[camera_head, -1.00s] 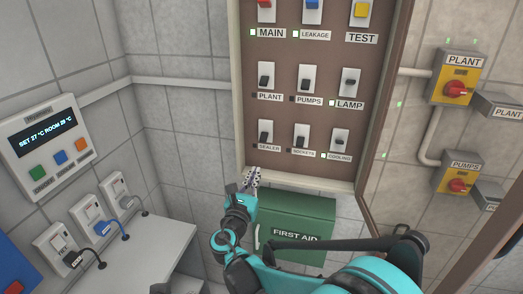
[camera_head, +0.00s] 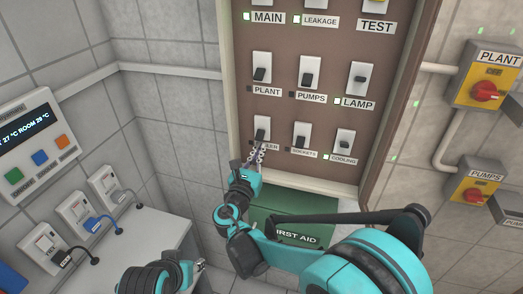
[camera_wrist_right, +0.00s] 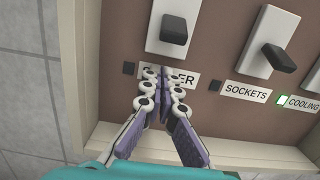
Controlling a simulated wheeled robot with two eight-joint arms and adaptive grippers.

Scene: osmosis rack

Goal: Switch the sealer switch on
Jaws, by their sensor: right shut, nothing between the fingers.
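The sealer switch (camera_head: 262,128) is a white plate with a black lever at the lower left of the brown panel. In the right wrist view its lever (camera_wrist_right: 174,29) points down toward the camera, and its indicator (camera_wrist_right: 129,69) is dark. My right gripper (camera_head: 258,149) is shut and empty just below the switch, covering part of the SEALER label (camera_wrist_right: 184,80). In the right wrist view its fingertips (camera_wrist_right: 163,72) are close together below the lever, with a gap to it. My left arm shows at the bottom, with its gripper (camera_head: 198,265) small and partly seen.
The sockets switch (camera_head: 301,135) and cooling switch (camera_head: 345,141) stand to the right, the plant switch (camera_head: 262,73) above. The panel's frame (camera_head: 235,120) rises at the left. A green first aid box (camera_head: 297,219) hangs below. A shelf (camera_head: 150,245) lies at lower left.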

